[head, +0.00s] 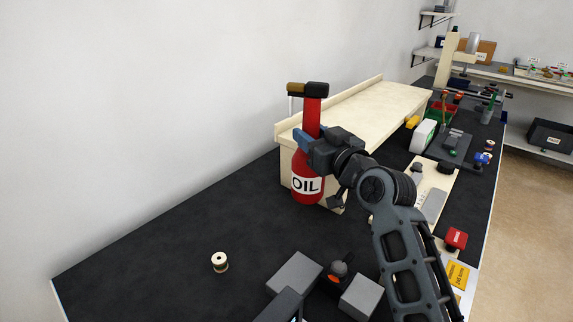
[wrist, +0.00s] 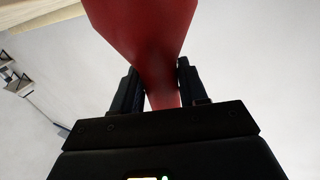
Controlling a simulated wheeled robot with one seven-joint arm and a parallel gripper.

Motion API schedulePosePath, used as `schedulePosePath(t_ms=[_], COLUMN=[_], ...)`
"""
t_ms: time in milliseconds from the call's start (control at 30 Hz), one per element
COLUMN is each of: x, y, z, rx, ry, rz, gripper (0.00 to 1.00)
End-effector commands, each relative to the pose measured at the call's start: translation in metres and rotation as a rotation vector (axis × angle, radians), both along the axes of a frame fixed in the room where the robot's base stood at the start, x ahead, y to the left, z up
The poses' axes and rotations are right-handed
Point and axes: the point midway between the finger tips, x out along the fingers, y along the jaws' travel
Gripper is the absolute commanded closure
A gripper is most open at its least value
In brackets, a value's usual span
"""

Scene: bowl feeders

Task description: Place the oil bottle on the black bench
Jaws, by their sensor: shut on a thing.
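The oil bottle (head: 305,183) is red with a white OIL label, a narrow red neck and a dark and brown top piece. My gripper (head: 304,138) is shut around its neck, and the bottle is upright in the head view. In the wrist view the red bottle (wrist: 150,40) runs between the two dark fingers (wrist: 154,90). The black bench (head: 170,240) lies below and around it. I cannot tell whether the bottle's base touches the bench or hangs just above it. My arm hides part of the bench to the right.
A pale wooden box-like stand (head: 375,108) is right behind the bottle. A small spool (head: 219,262) stands on the bench at the front left. Grey blocks (head: 294,273) lie at the front. A red button box (head: 456,238) and several tools fill the right side.

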Motion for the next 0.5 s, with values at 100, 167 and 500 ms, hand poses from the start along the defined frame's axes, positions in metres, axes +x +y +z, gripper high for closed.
schedulePosePath(t_ms=[100,167,500], x=[0.007,0.01,0.025], y=[0.026,0.038,0.083], z=[-0.013,-0.02,-0.05], rx=[-0.002,0.0,0.0], ry=[0.001,0.001,-0.002], rz=[0.003,0.004,0.0], gripper=[1.0,1.0,1.0])
